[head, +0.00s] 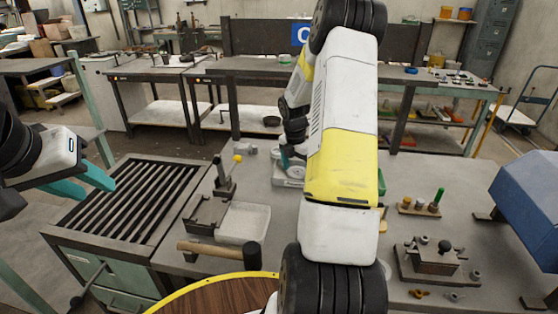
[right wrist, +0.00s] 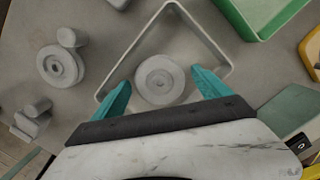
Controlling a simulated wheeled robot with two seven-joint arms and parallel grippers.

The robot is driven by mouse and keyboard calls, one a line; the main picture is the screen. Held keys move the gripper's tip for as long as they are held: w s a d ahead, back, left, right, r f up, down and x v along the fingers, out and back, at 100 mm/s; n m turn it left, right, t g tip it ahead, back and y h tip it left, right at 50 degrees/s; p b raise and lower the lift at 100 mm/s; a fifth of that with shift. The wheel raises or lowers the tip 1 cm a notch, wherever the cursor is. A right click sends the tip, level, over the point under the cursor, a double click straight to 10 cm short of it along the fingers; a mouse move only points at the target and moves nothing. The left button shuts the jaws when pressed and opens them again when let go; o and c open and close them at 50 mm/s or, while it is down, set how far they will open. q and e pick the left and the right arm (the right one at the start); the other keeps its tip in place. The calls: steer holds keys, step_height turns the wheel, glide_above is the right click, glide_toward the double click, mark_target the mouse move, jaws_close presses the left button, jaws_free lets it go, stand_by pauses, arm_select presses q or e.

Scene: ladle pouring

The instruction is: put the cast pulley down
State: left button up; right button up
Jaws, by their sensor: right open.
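The cast pulley (right wrist: 158,82), a grey round disc with a hub, lies inside a shallow square tray (right wrist: 217,44) in the right wrist view. In the head view the pulley (head: 296,171) and tray (head: 288,184) show partly behind my right arm. My right gripper (right wrist: 160,78) is open, its teal fingers on either side of the pulley with gaps to it. It also shows in the head view (head: 286,158), partly hidden. My left gripper (head: 88,184) is open and empty at the left, above the slatted bench.
Grey castings (right wrist: 58,65) lie left of the tray, and a green bin (right wrist: 262,15) stands at upper right. A blue box-shaped machine (head: 527,195) is at the right.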

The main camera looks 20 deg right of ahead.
mark_target(294, 173)
steer(key=s+a+r+m+t, duration=0.1)
steer(key=s+a+r+m, duration=0.15)
steer(key=r, duration=0.75)
steer(key=s+a+r+m, duration=0.2)
steer(key=a+r, duration=0.2)
steer(key=r, duration=0.5)
steer(key=s+a+r+m+t+y, duration=0.1)
steer(key=s+a+r+m+t, duration=0.1)
steer(key=s+a+r+m, duration=0.2)
steer(key=s+a+r+m+t+y, duration=0.2)
steer(key=s+a+r+m, duration=0.2)
steer(key=s+a+m, duration=0.7)
steer(key=s+m, duration=0.2)
steer(key=s, duration=0.4)
steer(key=shift+r+m+t, duration=0.25)
steer(key=shift+m+t, duration=0.05)
steer(key=shift+m, duration=0.05)
steer(key=shift+s, duration=0.15)
